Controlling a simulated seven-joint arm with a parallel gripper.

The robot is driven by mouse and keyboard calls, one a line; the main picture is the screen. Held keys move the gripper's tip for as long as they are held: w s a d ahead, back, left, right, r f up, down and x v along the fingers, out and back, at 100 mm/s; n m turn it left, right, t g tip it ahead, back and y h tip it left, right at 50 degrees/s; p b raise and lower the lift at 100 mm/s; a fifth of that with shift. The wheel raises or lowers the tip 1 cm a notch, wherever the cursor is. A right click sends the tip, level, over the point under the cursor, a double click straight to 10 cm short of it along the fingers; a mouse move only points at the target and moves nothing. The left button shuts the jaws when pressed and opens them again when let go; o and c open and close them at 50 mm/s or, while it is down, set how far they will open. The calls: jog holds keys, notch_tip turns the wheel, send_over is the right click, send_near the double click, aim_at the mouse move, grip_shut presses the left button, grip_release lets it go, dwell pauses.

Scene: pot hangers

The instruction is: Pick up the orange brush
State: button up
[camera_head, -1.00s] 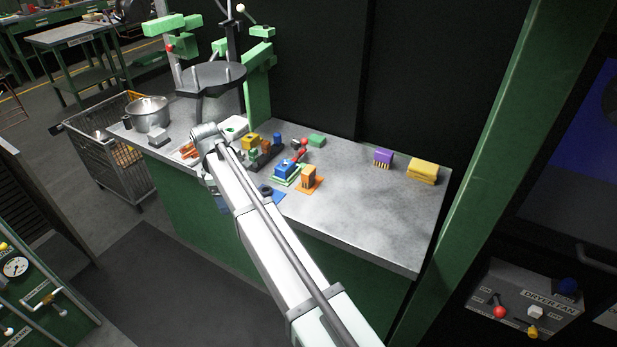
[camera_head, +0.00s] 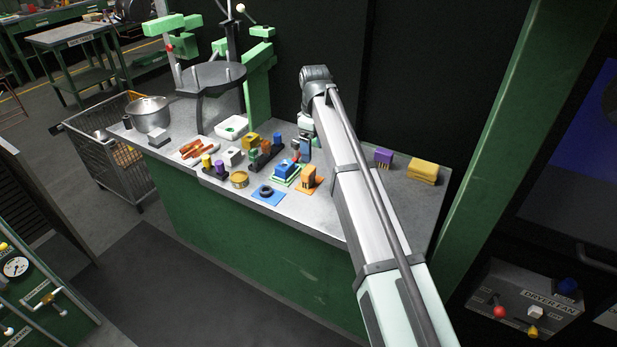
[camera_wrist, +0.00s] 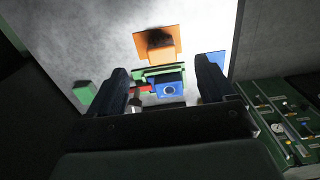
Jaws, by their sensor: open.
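In the wrist view, the brush (camera_wrist: 159,39) shows dimly against the orange mat (camera_wrist: 172,33), beyond my fingertips. My gripper (camera_wrist: 164,78) is open, its two dark fingers spread with nothing held. In the head view my gripper hangs behind the brush, partly hidden by my arm. A blue block (camera_wrist: 170,88) on a green base shows below, between the fingers in the wrist view.
A purple brush (camera_head: 383,157) and yellow sponges (camera_head: 423,171) stand to the right. Several small blocks and a white tray (camera_head: 232,127) crowd the left. A green block (camera_wrist: 83,92) also shows in the wrist view.

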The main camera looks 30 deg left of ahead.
send_over(312, 180)
jog(key=f, duration=0.7)
jog(key=shift+w+f, duration=0.25)
jog(key=shift+w, duration=0.05)
jog(key=shift+a+f, duration=0.15)
jog(key=shift+f, duration=1.2)
jog(key=shift+a+f, duration=0.1)
jog(key=shift+f, duration=1.2)
jog(key=shift+c, duration=0.2)
jog(key=c, duration=1)
